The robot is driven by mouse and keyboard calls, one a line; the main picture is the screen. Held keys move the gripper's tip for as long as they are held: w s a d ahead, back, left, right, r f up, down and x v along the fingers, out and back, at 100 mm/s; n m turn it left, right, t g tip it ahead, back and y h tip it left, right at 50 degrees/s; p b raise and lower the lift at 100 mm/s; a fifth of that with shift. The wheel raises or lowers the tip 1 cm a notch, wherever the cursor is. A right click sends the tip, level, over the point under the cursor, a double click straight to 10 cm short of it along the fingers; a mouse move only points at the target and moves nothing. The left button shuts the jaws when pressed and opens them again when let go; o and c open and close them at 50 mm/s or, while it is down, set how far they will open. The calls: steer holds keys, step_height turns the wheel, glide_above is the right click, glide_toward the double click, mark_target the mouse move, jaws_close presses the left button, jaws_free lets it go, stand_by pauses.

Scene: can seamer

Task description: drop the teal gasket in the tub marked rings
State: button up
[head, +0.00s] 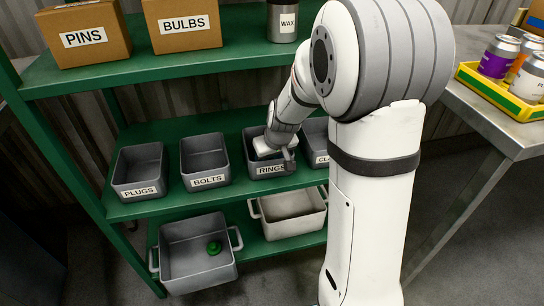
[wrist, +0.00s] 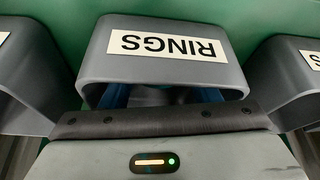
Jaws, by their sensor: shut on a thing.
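The tub marked rings (head: 262,172) is a grey open bin on the middle shelf. In the wrist view its labelled wall (wrist: 170,70) shows upside down. My gripper (head: 288,160) is at this tub, by its right front edge, and covers part of the label. In the wrist view my gripper (wrist: 155,122) spans the tub's near side. It is shut; what it grips is mostly hidden behind it. Bluish parts show in the tub's opening just past my gripper; I cannot tell whether they belong to the teal gasket. The gasket is not clearly visible in the head view.
The bolts tub (head: 205,170) and plugs tub (head: 139,178) stand to the left, another tub (head: 317,140) to the right. Below are a grey bin (head: 190,262) with a green thing (head: 214,248) and a pale bin (head: 291,222). The upper shelf (head: 130,68) hangs above.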

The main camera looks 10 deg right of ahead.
steer(key=o, duration=0.7)
steer(key=shift+r+p, duration=0.65)
steer(key=shift+p, duration=0.05)
steer(key=p+v, duration=0.2)
steer(key=v, duration=0.3)
steer(key=shift+r, duration=0.35)
steer(key=s+r+m+g, duration=0.1)
steer(key=s+r, duration=0.1)
steer(key=s, duration=0.9)
steer(key=s+r+m+g, duration=0.1)
steer(key=s+r+g, duration=0.1)
steer(key=s, duration=0.9)
steer(key=shift+r+h, duration=0.3)
steer(key=shift+h, duration=0.1)
steer(key=shift+s, duration=0.1)
